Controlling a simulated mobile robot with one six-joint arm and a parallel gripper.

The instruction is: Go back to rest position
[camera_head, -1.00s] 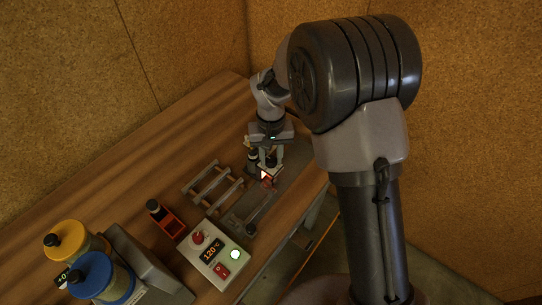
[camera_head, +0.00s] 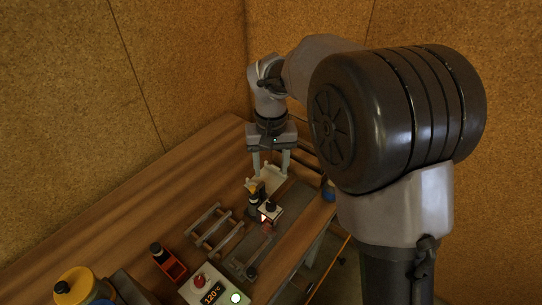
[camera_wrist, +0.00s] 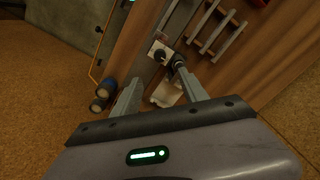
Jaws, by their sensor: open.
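My gripper (camera_head: 270,168) is open, pointing down over the far part of the wooden table. Nothing shows between its fingers, which also appear in the wrist view (camera_wrist: 158,86). A white holder (camera_head: 271,181) lies below or just beyond the fingers; I cannot tell the exact gap. Nearer the camera stands a small white box with a black knob (camera_head: 270,207), beside a dark upright item (camera_head: 254,193). The box also shows beyond the fingertips in the wrist view (camera_wrist: 158,50).
A grey ladder-like rack (camera_head: 216,231), a red holder with a black-capped bottle (camera_head: 172,268) and a control box reading 120 °C (camera_head: 212,291) stand on the table (camera_head: 130,215). A yellow-lidded jar (camera_head: 75,286) is at lower left. Cork-coloured walls (camera_head: 180,60) stand behind.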

